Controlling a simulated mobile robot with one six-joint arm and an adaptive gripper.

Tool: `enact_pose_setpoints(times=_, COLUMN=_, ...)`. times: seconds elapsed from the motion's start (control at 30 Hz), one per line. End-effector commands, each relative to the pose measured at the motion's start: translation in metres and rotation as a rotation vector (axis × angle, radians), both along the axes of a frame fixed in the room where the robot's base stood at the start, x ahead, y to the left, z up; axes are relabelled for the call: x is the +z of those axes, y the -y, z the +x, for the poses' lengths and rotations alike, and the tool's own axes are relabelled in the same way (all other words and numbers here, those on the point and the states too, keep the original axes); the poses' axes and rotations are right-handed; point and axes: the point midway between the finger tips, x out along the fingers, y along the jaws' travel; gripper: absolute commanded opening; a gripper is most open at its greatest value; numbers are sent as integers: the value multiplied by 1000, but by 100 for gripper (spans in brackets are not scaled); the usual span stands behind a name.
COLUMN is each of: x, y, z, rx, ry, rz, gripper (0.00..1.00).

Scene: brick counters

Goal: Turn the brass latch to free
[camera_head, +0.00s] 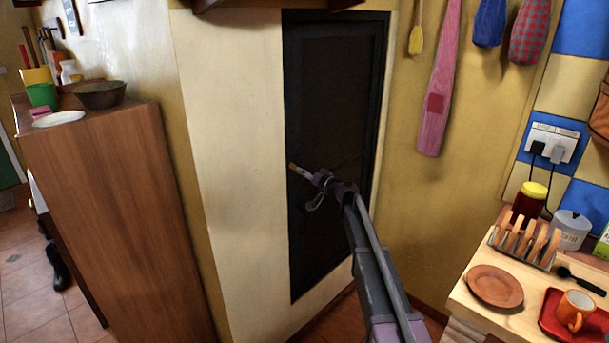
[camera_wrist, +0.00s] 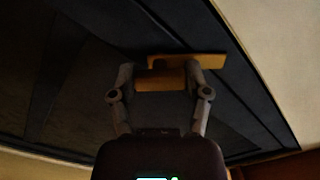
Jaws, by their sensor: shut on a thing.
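The brass latch (camera_wrist: 208,63) is on the black door (camera_head: 335,100), near the door's frame edge in the wrist view. It looks like a flat bar with a thicker block in front of its left part. My gripper (camera_wrist: 160,78) has a finger on each side of this block and is shut on it. In the head view my gripper (camera_head: 305,174) reaches the left edge of the door. Only a small brass bit of the latch (camera_head: 292,167) shows there, at the gripper's tip. The door sits closed in its frame, as far as I can see.
A tall wooden cabinet (camera_head: 105,220) with bowls and a plate on top stands at the left. A counter (camera_head: 470,308) with a toast rack, a brown plate (camera_head: 495,286) and an orange mug (camera_head: 575,309) is at the lower right. Cloths hang on the right wall.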

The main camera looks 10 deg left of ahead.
Motion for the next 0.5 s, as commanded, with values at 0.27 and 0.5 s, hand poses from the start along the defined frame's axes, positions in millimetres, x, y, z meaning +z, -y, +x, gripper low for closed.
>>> enact_pose_setpoints(times=0.27, x=0, y=-2, z=1, rx=2, ry=-208, rz=164, gripper=14)
enact_pose_setpoints(times=0.5, x=0, y=-1, z=1, rx=2, ry=-386, rz=302, gripper=14)
